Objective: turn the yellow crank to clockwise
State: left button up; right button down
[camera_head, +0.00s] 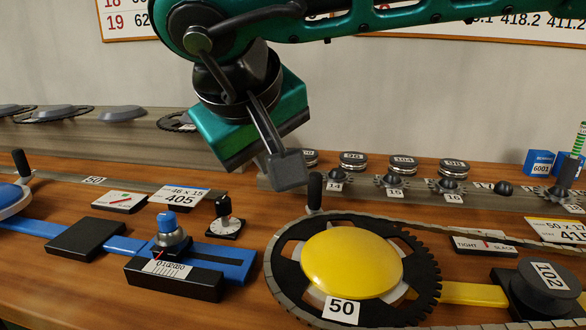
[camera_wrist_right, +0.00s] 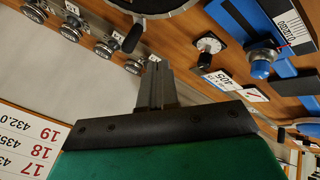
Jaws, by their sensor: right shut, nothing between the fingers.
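The yellow crank is a black toothed chainring (camera_head: 424,262) with a yellow dome (camera_head: 352,262) and a "50" label, at the front right of centre in the head view. Its upright black handle (camera_head: 314,190) stands at the ring's far left edge. The handle also shows in the wrist view (camera_wrist_right: 133,38), with the ring's edge at the top. My right gripper (camera_head: 287,170) is shut and empty, just left of and above the handle, seemingly apart from it. Its closed fingers show in the wrist view (camera_wrist_right: 156,86). My left gripper is not in view.
Small sprockets (camera_head: 396,182) and round tins (camera_head: 403,165) line the back. A black "102" roller (camera_head: 545,285) stands right, joined by a yellow bar (camera_head: 470,294).

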jog(key=b+x, duration=0.2)
jog(key=x, duration=0.7)
jog(key=shift+s, duration=0.1)
jog(key=shift+w+d, duration=0.85)
jog(key=shift+d, duration=0.1)
jog(key=shift+w+d, duration=0.5)
jog(key=shift+d, duration=0.1)
jog(key=shift+d+r, duration=0.1)
jog(key=shift+d, duration=0.05)
